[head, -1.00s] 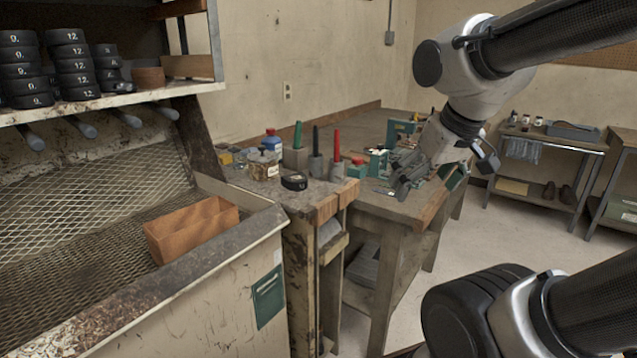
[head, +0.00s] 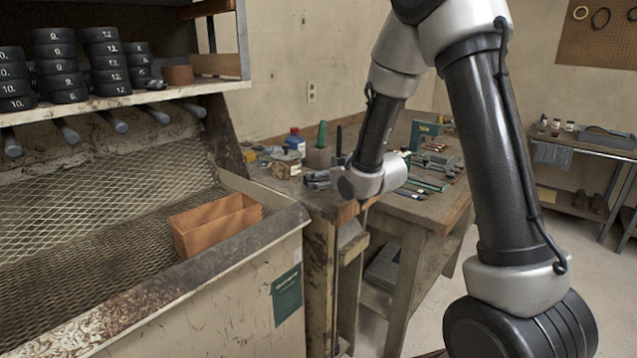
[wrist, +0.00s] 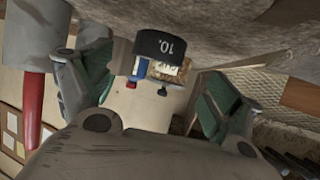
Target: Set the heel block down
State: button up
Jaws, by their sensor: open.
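The heel block (wrist: 160,47) is a black, rounded block marked 10. In the wrist view it rests against the grey worn bench top (wrist: 235,28), which fills the upper part of that tilted picture. My gripper (wrist: 150,88) is open, with one green-padded finger on each side of the block in the picture and visible gaps between. Neither finger appears to touch it. In the head view my gripper (head: 318,181) is low over the near corner of the bench, partly behind my wrist. The block cannot be made out there.
A labelled jar (wrist: 167,72) is close behind the block. A blue bottle (head: 295,140) and upright-handled tools (head: 321,134) stand further back. A red handle (wrist: 33,95) is at the left of the wrist view. A wooden box (head: 215,224) sits on the mesh tray.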

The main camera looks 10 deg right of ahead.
jog(key=x, duration=0.6)
jog(key=shift+w+d+r, duration=0.1)
jog(key=shift+d+r, duration=0.05)
jog(key=shift+d, duration=0.1)
jog(key=c, duration=1.3)
